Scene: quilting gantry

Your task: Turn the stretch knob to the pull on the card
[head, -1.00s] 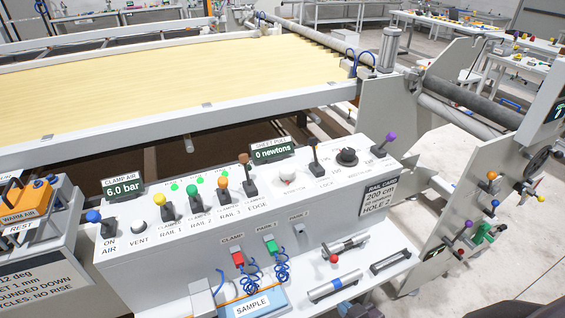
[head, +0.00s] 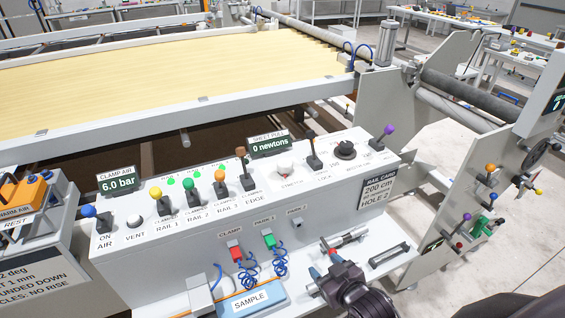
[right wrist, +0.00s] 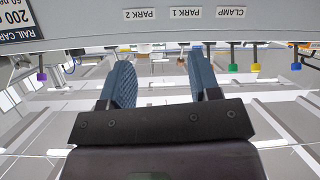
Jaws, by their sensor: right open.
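The stretch knob (head: 284,170), a white round knob, sits on top of the grey control panel, below the sheet pull display (head: 270,147), which reads 0 newtons. The rail card (head: 377,194) on the panel's right front reads 200 cm and HOLE 2; the small middle line appears to be a newton figure. My right gripper (head: 325,264) is open and empty in front of the panel, over the lower shelf and below the knob. In the right wrist view its blue fingers (right wrist: 160,75) are apart, and the card (right wrist: 20,20) shows upside down at the corner. My left gripper is not visible.
Coloured levers, including an orange one (head: 219,178) and a brown one (head: 242,158), stand left of the knob. A lever (head: 312,146), a black knob (head: 345,150) and a purple lever (head: 387,132) stand right. Coiled blue hoses and a sample box (head: 250,300) are at the shelf.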

